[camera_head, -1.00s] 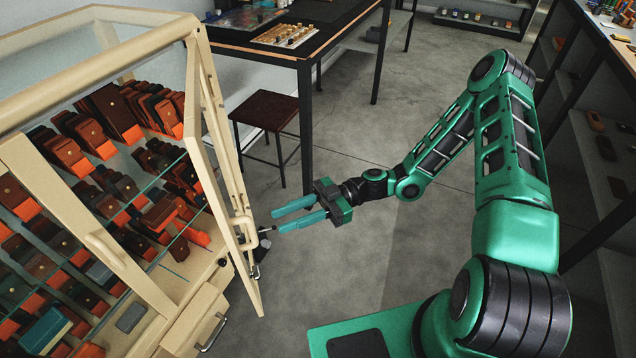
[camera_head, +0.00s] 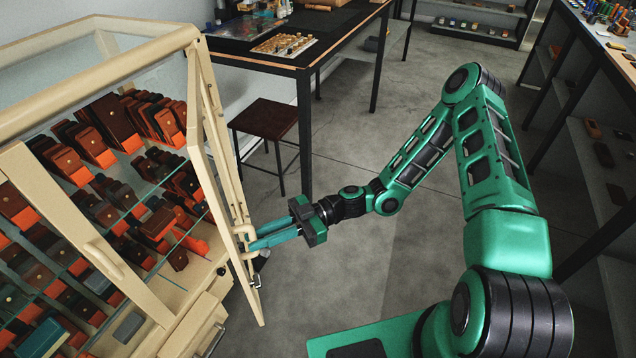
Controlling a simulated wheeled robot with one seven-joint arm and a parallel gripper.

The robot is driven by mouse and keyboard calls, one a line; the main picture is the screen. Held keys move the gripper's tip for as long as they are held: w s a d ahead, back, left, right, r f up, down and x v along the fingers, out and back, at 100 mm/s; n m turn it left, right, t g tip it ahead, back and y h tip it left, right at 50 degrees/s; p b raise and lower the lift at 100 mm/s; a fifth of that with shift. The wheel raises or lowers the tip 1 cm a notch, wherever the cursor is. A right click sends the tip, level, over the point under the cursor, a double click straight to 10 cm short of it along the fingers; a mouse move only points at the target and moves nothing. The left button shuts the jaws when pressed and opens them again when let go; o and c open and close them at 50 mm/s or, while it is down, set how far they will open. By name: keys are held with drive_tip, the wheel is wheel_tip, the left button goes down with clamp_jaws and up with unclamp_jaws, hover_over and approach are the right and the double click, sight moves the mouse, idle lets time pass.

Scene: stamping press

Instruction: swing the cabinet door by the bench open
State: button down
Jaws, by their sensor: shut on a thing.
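The cabinet (camera_head: 165,28) is cream-framed with glass panels and stands at the left. Its right-hand door (camera_head: 206,150) is swung partly open, edge toward the bench. The door's cream handle (camera_head: 246,230) is near the lower part of its frame. My gripper (camera_head: 248,240) reaches in from the right with its teal fingers at the handle, shut on it. The fingertips are partly hidden by the handle and door frame. The other door, with its own handle (camera_head: 101,252), is closed at the left.
Brown and orange leather pieces (camera_head: 115,120) fill the cabinet shelves. The dark bench (camera_head: 340,25) carries a board with small pieces (camera_head: 284,45). A stool (camera_head: 268,118) stands under it, behind the open door. Shelving (camera_head: 590,135) runs along the right. The grey floor between is clear.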

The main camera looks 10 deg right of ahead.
drive_tip(key=c, duration=2.5)
unclamp_jaws()
drive_tip(key=shift+w+v, duration=0.2)
drive_tip(key=shift+v, duration=0.95)
drive_tip(key=shift+w+v, duration=0.25)
drive_tip(key=shift+v, duration=0.9)
drive_tip(key=shift+w+v, duration=0.2)
drive_tip(key=shift+v, duration=0.95)
drive_tip(key=shift+w+v, duration=0.15)
drive_tip(key=shift+v, duration=1)
drive_tip(key=shift+w+v, duration=0.15)
drive_tip(key=shift+v, duration=1.05)
clamp_jaws()
drive_tip(key=shift+r, duration=0.1)
drive_tip(key=shift+o, duration=0.3)
unclamp_jaws()
drive_tip(key=w+d, duration=0.3)
drive_tip(key=d, duration=0.2)
drive_tip(key=shift+w, duration=0.3)
drive_tip(key=shift+w+d, duration=0.4)
drive_tip(key=shift+d, duration=0.25)
drive_tip(key=shift+w+d, duration=0.45)
drive_tip(key=shift+d, duration=0.25)
clamp_jaws()
